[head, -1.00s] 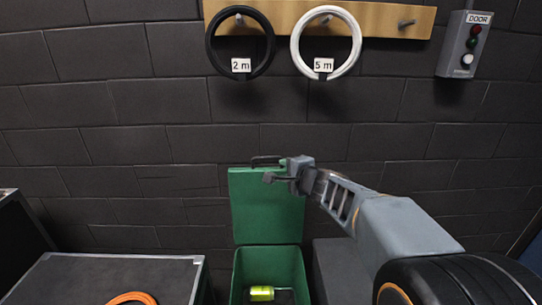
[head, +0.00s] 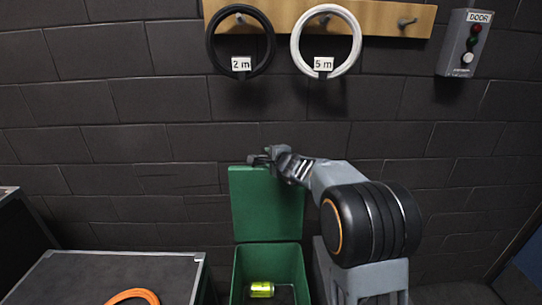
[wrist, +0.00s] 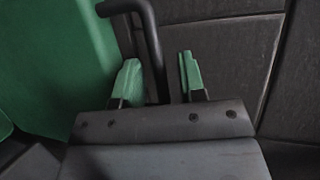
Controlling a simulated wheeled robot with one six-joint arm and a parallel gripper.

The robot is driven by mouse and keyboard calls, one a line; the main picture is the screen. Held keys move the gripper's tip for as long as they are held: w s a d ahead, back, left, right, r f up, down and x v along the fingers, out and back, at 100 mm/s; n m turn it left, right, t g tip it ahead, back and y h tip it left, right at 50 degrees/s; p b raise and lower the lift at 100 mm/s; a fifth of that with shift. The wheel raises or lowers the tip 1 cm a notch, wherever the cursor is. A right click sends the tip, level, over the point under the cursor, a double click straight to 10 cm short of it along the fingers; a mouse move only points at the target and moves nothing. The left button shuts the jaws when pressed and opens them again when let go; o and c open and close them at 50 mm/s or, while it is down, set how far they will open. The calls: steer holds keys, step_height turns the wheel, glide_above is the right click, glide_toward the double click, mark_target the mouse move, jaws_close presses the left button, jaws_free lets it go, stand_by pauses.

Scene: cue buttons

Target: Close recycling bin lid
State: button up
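The green recycling bin (head: 239,272) stands against the wall with its lid (head: 262,212) raised upright behind it. A black handle at the lid's top edge is mostly hidden by my gripper in the head view; it shows in the wrist view as a bent dark bar (wrist: 150,38). My gripper (head: 262,159) is at the top of the lid. In the wrist view, the green-padded fingertips of my gripper (wrist: 159,76) are apart, with part of the handle bar between them and a gap visible on the right side. The lid (wrist: 60,65) fills the left of that view.
A yellow-green can (head: 262,289) lies inside the bin. A black case (head: 95,277) with an orange cable ring (head: 135,297) is left of it. Above, a wooden rail (head: 285,14) holds black (head: 212,60) and white (head: 298,58) coils. A door button box (head: 464,43) is at upper right.

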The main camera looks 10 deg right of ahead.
steer(key=shift+w+a+f, duration=0.1)
steer(key=shift+w, duration=0.2)
jaws_close()
stand_by(0.5)
